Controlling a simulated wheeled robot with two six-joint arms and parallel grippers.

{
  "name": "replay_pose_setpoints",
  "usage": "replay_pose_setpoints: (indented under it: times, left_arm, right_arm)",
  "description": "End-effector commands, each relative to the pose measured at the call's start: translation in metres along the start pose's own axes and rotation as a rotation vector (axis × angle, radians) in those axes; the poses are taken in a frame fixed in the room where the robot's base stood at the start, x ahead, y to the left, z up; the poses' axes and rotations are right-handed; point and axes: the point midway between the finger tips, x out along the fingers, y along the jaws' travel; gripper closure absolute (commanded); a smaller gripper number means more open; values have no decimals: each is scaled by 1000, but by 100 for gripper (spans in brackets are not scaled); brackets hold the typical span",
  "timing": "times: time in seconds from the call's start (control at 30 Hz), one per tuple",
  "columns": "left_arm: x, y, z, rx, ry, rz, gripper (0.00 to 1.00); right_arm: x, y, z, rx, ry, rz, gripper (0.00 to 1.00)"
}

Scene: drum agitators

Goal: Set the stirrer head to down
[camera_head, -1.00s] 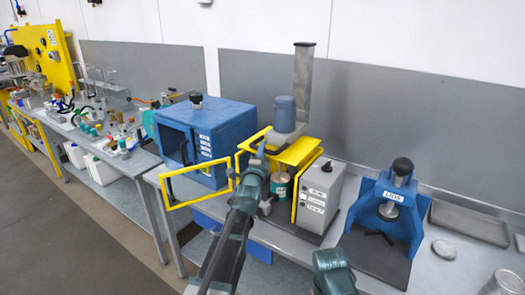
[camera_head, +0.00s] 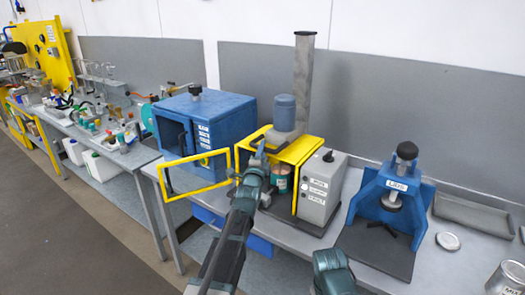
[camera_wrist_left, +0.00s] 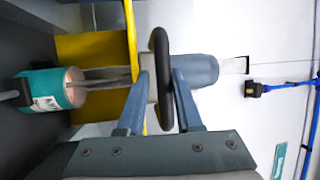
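The stirrer has a yellow head and guard (camera_head: 300,150) with a blue-grey motor (camera_head: 285,113) in front of a tall grey column (camera_head: 303,75). A teal can with a coppery top (camera_head: 281,179) stands below the head; it also shows in the left wrist view (camera_wrist_left: 45,90). My left gripper (camera_head: 260,150) is at the near left side of the head. In the left wrist view, its fingers (camera_wrist_left: 160,85) stand apart on either side of a black rounded handle (camera_wrist_left: 161,45); firm contact cannot be made out. My right gripper's fingers are not visible.
A grey control box (camera_head: 320,188) stands right of the guard. A blue cabinet (camera_head: 215,120) with an open yellow-framed door (camera_head: 165,185) is at left. A blue press (camera_head: 398,195), a tray (camera_head: 470,216) and a round lid (camera_head: 448,241) are at right.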

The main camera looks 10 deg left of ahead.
Motion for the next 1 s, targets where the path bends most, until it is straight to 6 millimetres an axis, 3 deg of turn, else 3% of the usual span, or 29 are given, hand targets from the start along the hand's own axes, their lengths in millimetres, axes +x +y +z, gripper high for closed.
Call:
replay_pose_setpoints:
  times: [0.27, 0.8, 1.0]
  left_arm:
    - [-25, 1, 0, 0, 0, 2, 65]
    - [-131, 1, 0, 0, 0, 0, 65]
    - [-139, 0, 0, 0, 0, 0, 65]
  right_arm:
    - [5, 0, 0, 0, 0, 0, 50]
    - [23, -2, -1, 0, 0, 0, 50]
    - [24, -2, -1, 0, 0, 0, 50]
